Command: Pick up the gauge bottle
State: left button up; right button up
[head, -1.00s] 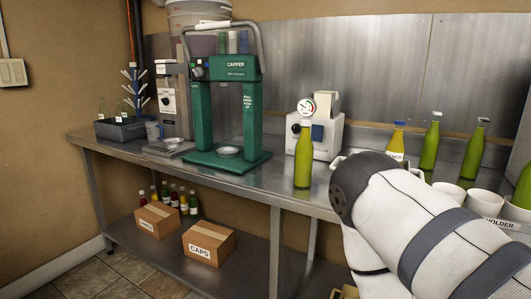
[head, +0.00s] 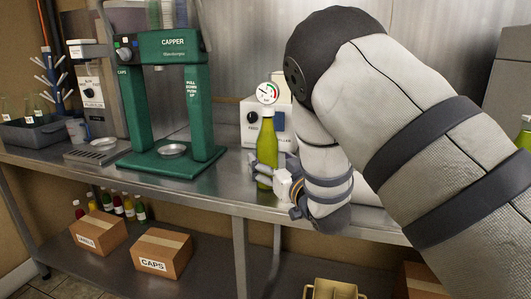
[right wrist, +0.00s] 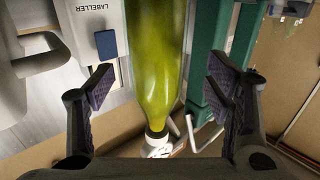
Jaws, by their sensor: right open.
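The gauge bottle (head: 267,148) is a green bottle with a round white dial (head: 267,93) at its top. It stands upright on the steel bench, in front of the labeller. My right gripper (head: 272,174) is at its lower body, with my right arm reaching in from the right. In the right wrist view the bottle (right wrist: 155,60) appears upside down, between the two fingers of my open right gripper (right wrist: 160,84). A gap shows on each side of the bottle there. My left gripper is not in view.
The green capper (head: 163,110) stands left of the bottle. The labeller (head: 250,122) is close behind it, partly hidden by my arm. Boxes marked caps (head: 160,253) and labels (head: 98,232) sit on the lower shelf. The bench front edge is close to the bottle.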

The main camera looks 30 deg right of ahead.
jog(key=w, duration=0.2)
jog(key=w+d, duration=0.1)
jog(key=w, duration=0.1)
jog(key=shift+f, duration=0.1)
grip_shut()
